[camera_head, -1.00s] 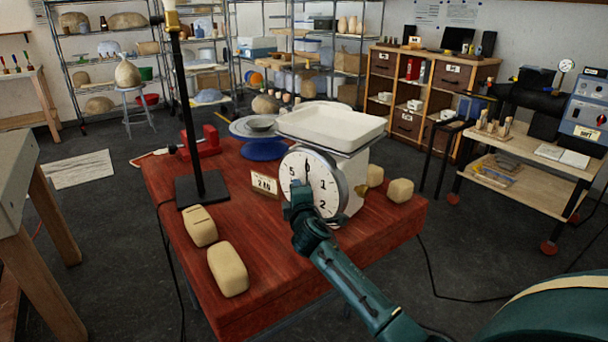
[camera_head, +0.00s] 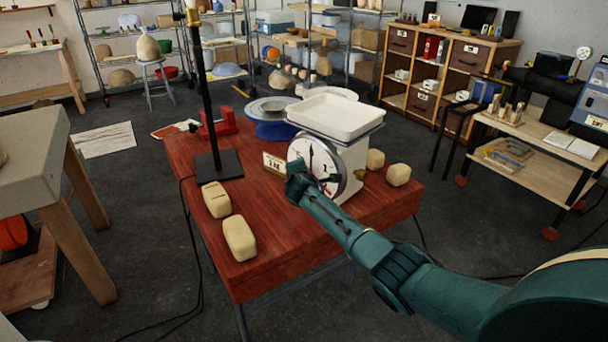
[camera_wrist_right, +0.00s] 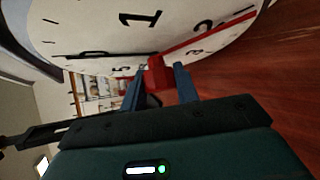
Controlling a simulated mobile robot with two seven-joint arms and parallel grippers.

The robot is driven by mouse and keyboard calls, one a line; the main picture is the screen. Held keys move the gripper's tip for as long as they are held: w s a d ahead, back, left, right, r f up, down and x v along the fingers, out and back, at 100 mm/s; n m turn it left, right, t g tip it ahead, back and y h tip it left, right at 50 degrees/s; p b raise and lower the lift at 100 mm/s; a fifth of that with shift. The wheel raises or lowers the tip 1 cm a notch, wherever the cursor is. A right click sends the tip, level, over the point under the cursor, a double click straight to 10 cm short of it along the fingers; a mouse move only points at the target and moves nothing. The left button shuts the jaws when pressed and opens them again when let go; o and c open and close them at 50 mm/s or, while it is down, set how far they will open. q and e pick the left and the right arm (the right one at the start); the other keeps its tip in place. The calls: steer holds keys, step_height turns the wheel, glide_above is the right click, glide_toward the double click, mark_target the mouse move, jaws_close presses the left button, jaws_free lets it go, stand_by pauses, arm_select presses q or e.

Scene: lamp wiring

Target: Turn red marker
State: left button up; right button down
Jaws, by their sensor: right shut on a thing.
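A white scale (camera_head: 347,158) with a round dial (camera_head: 325,157) and a flat pan (camera_head: 335,114) stands on the red wooden table. My right gripper (camera_head: 296,180) reaches in from the lower right and covers the dial's lower left part. In the right wrist view my gripper (camera_wrist_right: 160,78) is shut on the red marker (camera_wrist_right: 157,72) at the dial face. A thin red line (camera_wrist_right: 212,35) runs from the marker across the dial, near the numbers 1 and 2. A dark needle (camera_wrist_right: 105,55) also shows. My left gripper is not in view.
A small number card (camera_head: 274,163) stands left of the scale. A black pole on a square base (camera_head: 219,165) stands farther left. Clay blocks (camera_head: 240,238) lie at the front left, and two smaller ones (camera_head: 398,174) lie right of the scale. The table front (camera_head: 310,240) is clear.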

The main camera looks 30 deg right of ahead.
steer(key=c, duration=1.1)
jaws_free()
steer(key=shift+o, duration=0.2)
steer(key=shift+s+a, duration=0.1)
steer(key=p+v, duration=0.2)
steer(key=v, duration=1.1)
